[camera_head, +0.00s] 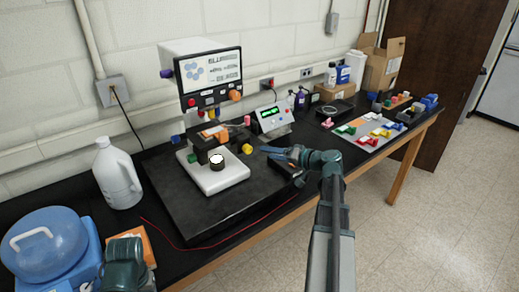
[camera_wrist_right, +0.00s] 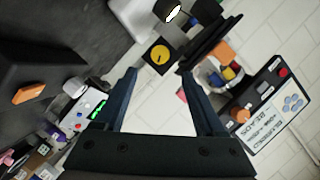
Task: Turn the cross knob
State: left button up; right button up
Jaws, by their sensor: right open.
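A yellow round knob (camera_wrist_right: 159,55) on a square black plate shows in the right wrist view, just beyond and between my fingertips. It also shows in the head view (camera_head: 247,149), on the right side of the extrusion frame rig. I cannot tell whether it is the cross knob, as its shape is too small to read. My right gripper (camera_head: 268,151) is open and empty, a little to the right of this knob and apart from it. Its two spread fingers (camera_wrist_right: 159,76) show in the right wrist view. My left arm enters at the lower left, but its gripper is out of the picture.
The rig has a white plate (camera_head: 213,180) and a screen box (camera_head: 208,68) with several coloured knobs. A small display unit (camera_head: 270,119) stands close behind my right gripper. A white jug (camera_head: 117,176) stands at left. A red wire (camera_head: 205,248) crosses the black table.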

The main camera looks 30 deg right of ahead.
jog(key=shift+p+v, duration=0.35)
jog(key=shift+v, duration=2)
jog(key=shift+a+f, duration=0.1)
